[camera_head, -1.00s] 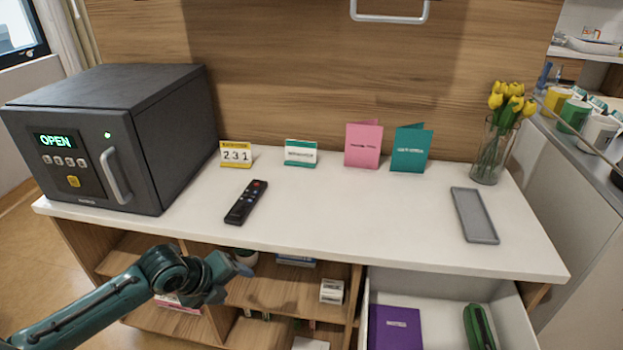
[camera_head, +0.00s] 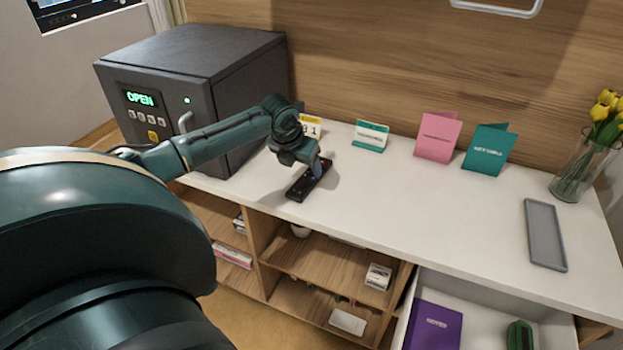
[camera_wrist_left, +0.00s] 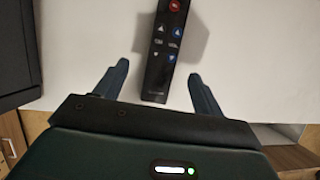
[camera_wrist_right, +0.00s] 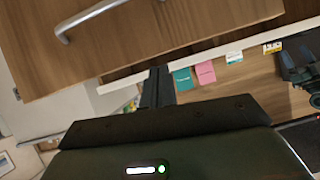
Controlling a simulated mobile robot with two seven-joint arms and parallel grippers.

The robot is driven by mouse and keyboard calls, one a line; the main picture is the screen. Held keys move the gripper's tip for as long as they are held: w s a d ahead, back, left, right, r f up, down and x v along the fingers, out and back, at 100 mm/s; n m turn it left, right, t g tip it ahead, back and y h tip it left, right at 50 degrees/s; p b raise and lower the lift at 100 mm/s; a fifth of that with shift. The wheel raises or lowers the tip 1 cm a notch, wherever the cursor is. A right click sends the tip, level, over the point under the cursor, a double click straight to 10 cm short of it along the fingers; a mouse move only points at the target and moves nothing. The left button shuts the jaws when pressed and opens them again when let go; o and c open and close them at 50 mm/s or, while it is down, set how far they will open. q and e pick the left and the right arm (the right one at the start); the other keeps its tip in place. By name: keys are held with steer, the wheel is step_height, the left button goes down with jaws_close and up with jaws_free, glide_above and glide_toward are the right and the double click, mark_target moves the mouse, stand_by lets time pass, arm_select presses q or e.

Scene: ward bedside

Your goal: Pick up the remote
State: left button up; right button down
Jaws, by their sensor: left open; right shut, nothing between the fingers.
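The black remote (camera_head: 309,182) lies on the white bedside top (camera_head: 430,205), in front of the number block. My left gripper (camera_head: 318,168) is just above it in the head view. In the left wrist view the remote (camera_wrist_left: 167,50) lies lengthwise, its near end between the open fingers of my left gripper (camera_wrist_left: 160,85). A gap shows on each side, and nothing is held. My right gripper (camera_wrist_right: 158,85) is shut and empty in the right wrist view, away from the remote. It is not seen in the head view.
A dark safe (camera_head: 190,90) stands left of the remote. A teal-white card (camera_head: 370,135), pink card (camera_head: 437,137) and teal card (camera_head: 489,150) stand at the back. A grey tray (camera_head: 545,235) and tulip vase (camera_head: 585,165) are at right. An open drawer (camera_head: 480,300) juts out below.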

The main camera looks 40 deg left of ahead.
mark_target(310, 177)
arm_select(q)
steer(key=x, duration=0.5)
steer(key=shift+w+d+f, duration=0.2)
steer(key=shift+w, duration=0.25)
steer(key=c, duration=1.1)
